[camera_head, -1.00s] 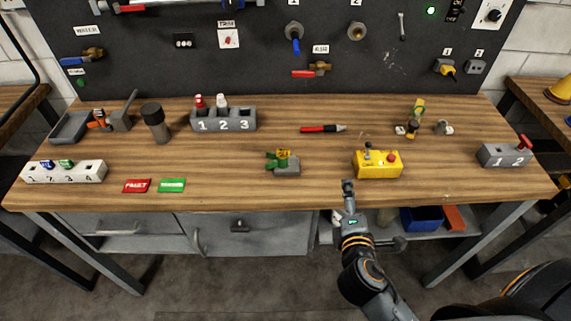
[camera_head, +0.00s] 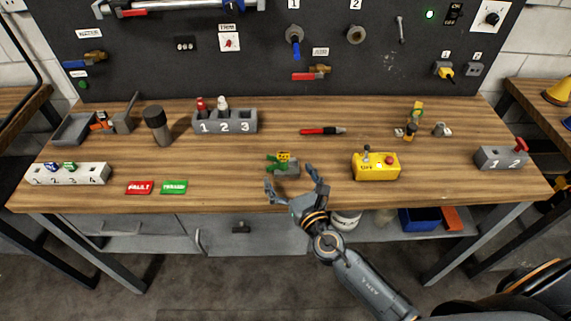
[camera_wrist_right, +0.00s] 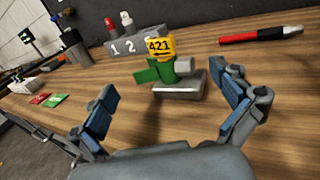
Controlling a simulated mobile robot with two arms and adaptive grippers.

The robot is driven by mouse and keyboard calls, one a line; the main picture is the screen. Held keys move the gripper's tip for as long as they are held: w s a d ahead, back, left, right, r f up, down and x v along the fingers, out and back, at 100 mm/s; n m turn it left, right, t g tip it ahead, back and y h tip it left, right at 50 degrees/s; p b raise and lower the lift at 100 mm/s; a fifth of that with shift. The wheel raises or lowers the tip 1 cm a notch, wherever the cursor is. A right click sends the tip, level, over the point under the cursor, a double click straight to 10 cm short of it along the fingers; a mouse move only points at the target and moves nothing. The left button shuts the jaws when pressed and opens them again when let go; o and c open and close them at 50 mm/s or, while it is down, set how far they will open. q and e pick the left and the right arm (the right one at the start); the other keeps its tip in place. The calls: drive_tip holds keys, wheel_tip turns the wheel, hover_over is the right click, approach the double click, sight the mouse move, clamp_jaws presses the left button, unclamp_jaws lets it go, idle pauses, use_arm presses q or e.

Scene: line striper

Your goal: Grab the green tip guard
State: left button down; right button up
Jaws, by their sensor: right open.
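The green tip guard (camera_head: 273,165) is on a small grey block (camera_head: 290,171) near the middle of the table, with a yellow tag at its top. In the right wrist view the green part (camera_wrist_right: 153,72) shows beside the grey block (camera_wrist_right: 180,88), and the yellow tag (camera_wrist_right: 160,46) reads 421. My right gripper (camera_head: 290,181) is open and empty, just in front of the block at the table's front edge. In the wrist view its spread fingers (camera_wrist_right: 168,84) stand either side of the block, apart from it. My left gripper is not in view.
A yellow control box (camera_head: 376,168) stands close to the right of my gripper. A red and black pen (camera_head: 322,131) lies behind, and a grey numbered rack (camera_head: 225,122) stands behind to the left. Red (camera_head: 139,188) and green (camera_head: 173,187) labels lie at the left front.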

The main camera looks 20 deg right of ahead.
sight(282, 163)
drive_tip(key=shift+w+a+f+p, duration=0.1)
drive_tip(key=shift+w+a+p, duration=0.05)
drive_tip(key=shift+w, duration=1.25)
drive_tip(key=shift+w+a+p, duration=0.1)
drive_tip(key=shift+w+p, duration=0.05)
drive_tip(key=shift+w, duration=1.2)
drive_tip(key=shift+s, duration=0.15)
drive_tip(key=shift+c, duration=0.8)
drive_tip(key=c, duration=1.1)
drive_tip(key=shift+c, duration=1)
drive_tip(key=shift+r, duration=0.2)
